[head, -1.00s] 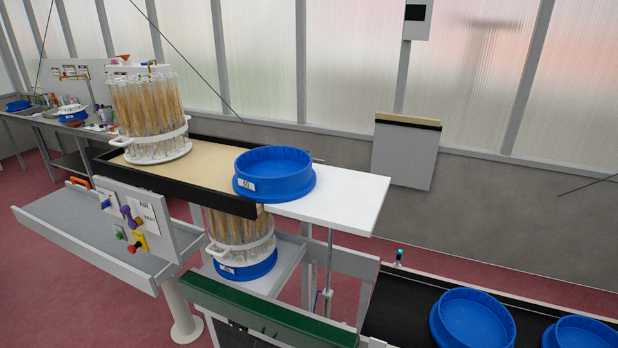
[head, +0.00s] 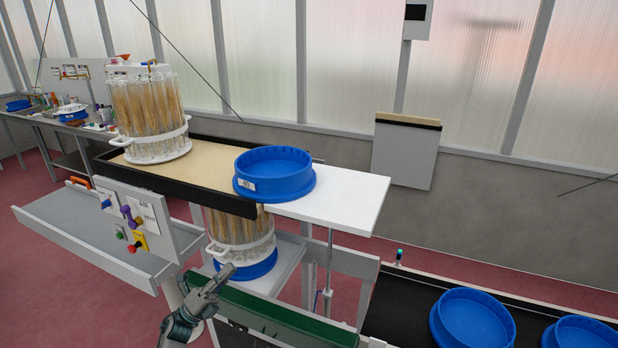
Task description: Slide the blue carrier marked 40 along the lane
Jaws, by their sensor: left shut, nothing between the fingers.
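The blue carrier marked 40 (head: 274,178) is a round, empty ring-shaped tray with a white label on its near left side. It sits upright where the tan lane (head: 190,178) with black side rails meets a white plate (head: 345,198). My left gripper (head: 226,271) is shut and empty. It is low in the picture, in front of the lower blue carrier (head: 250,268) and below the carrier marked 40, apart from the latter. My right gripper is not in view.
A white rack of wheat ears in tubes (head: 150,110) stands on the lane's far left. Another filled rack (head: 240,230) stands beneath the lane. A control panel (head: 140,220) is at the left front. Blue carriers (head: 472,322) lie on a black belt at lower right.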

